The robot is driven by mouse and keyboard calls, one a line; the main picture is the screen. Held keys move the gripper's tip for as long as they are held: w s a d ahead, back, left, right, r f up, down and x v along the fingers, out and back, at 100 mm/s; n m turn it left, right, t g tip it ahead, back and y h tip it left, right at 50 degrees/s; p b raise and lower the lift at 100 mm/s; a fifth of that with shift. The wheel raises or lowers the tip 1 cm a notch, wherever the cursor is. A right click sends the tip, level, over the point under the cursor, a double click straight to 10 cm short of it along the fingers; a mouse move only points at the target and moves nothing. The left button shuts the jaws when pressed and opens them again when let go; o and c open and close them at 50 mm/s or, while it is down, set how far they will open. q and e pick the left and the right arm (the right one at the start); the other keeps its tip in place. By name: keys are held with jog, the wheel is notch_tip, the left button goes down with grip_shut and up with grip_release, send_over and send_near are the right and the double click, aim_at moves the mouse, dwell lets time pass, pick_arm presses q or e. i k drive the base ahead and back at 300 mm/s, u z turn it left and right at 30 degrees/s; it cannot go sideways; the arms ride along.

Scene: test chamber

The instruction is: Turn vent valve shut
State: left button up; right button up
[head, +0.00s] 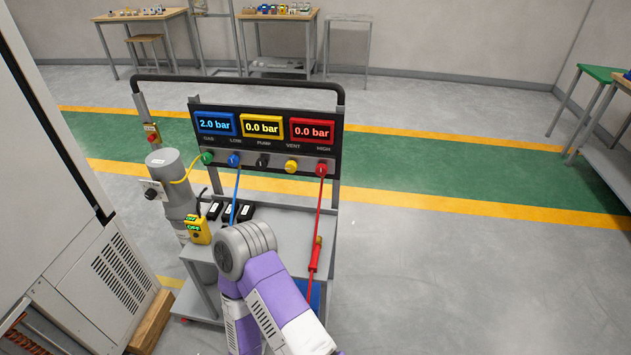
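The vent valve is a yellow knob (291,166) under the VENT label on the dark panel (225,144) of a wheeled cart. Its exact turn position is too small to tell. To its left are the black PUMP knob (262,161), blue LOW knob (234,160) and green GAS knob (207,158); to its right is the red HIGH knob (321,169). The displays read 2.0 bar in blue, 0.0 bar in yellow and 0.0 bar in red. Neither gripper shows. A bent purple and white arm of mine rises from the bottom, in front of the cart shelf.
A grey cylinder (172,185) with a yellow hose stands left of the panel. A yellow device (197,230) and black blocks sit on the cart shelf (275,218). A red hose (318,215) hangs at right. A white cabinet (60,200) stands left. Floor right of the cart is clear.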

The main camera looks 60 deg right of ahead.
aim_at(291, 167)
jog(key=k, duration=0.3)
jog(key=z, duration=1)
